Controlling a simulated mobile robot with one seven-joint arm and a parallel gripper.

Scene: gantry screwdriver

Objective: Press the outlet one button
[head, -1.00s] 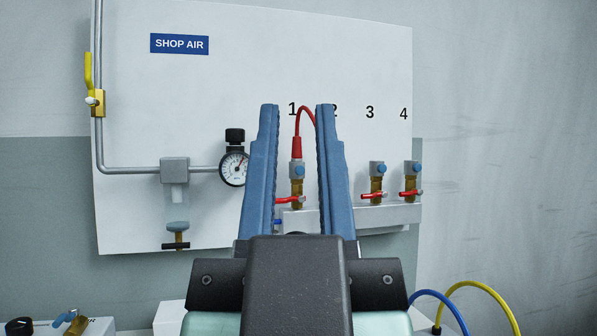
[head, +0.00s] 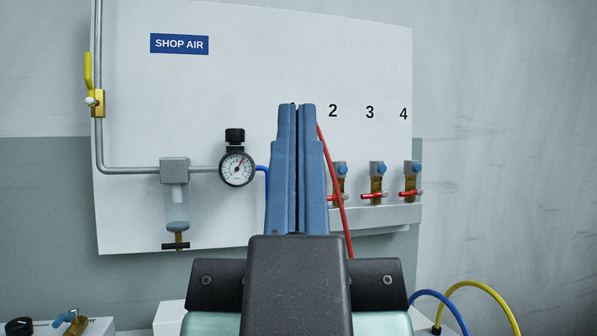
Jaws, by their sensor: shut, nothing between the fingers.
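My gripper (head: 297,106) is shut and empty, with its two blue fingers pressed together and pointing up in the head view. It stands in front of the place on the white panel (head: 250,75) where outlet one is. The outlet one fitting, its button and its number are hidden behind the fingers. A red hose (head: 336,190) runs down from behind the right finger. I cannot tell whether the fingertips touch anything.
Outlet two (head: 340,170), outlet three (head: 377,170) and outlet four (head: 411,168), with blue buttons and red levers, stand to the right. A pressure gauge (head: 237,168) and a filter bowl (head: 176,205) are to the left. A yellow-handled valve (head: 97,101) is at far left.

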